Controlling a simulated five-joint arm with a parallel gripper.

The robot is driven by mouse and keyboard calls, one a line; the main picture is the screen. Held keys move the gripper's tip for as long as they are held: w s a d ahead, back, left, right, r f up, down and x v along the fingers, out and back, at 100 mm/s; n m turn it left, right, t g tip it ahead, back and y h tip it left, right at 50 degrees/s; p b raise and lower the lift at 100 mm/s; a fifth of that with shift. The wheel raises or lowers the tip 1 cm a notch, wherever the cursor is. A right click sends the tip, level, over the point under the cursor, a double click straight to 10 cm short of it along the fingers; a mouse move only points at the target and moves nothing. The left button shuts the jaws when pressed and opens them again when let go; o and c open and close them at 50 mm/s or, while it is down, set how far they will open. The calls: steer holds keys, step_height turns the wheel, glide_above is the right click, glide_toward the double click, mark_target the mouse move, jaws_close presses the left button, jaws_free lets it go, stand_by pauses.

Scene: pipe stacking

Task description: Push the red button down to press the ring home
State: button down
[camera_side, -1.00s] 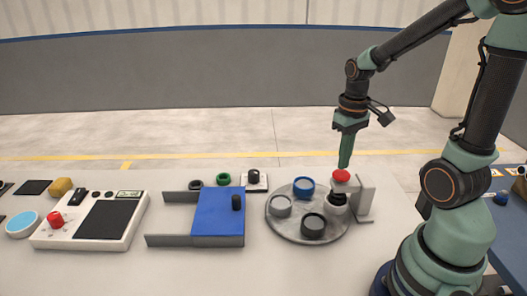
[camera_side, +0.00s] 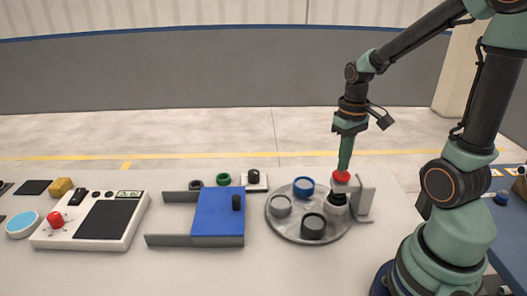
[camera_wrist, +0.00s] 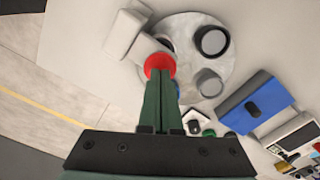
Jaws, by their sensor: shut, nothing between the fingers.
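The red button (camera_side: 341,177) is the round cap on top of the white press (camera_side: 365,195), at the right edge of the round grey plate (camera_side: 290,237). It also shows in the wrist view (camera_wrist: 158,60). My gripper (camera_side: 344,168) is shut and empty, pointing down, with its fingertips at the top of the button. They appear to touch it. In the wrist view, my gripper (camera_wrist: 161,80) overlaps the button's near edge. Below the button, the press head hides most of what sits under it; a dark part shows there.
On the plate stand a blue ring (camera_side: 303,187), a grey ring (camera_side: 280,206) and a dark ring (camera_side: 313,226). Left of it is a blue block (camera_side: 218,215) between grey rails. A white console (camera_side: 90,220) with its own red knob lies farther left.

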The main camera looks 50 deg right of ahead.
steer(key=shift+f, duration=1.4)
stand_by(0.5)
steer(key=shift+r, duration=3.55)
steer(key=w+a+r+n+t, duration=0.1)
steer(key=a+r+t, duration=0.1)
steer(key=a, duration=0.4)
steer(key=w+a+r+n+t, duration=0.1)
steer(key=a+r+n+t, duration=0.1)
steer(key=a, duration=0.5)
step_height(320, 180, up, 3)
steer(key=shift+f+t, duration=0.15)
steer(key=shift+t, duration=0.65)
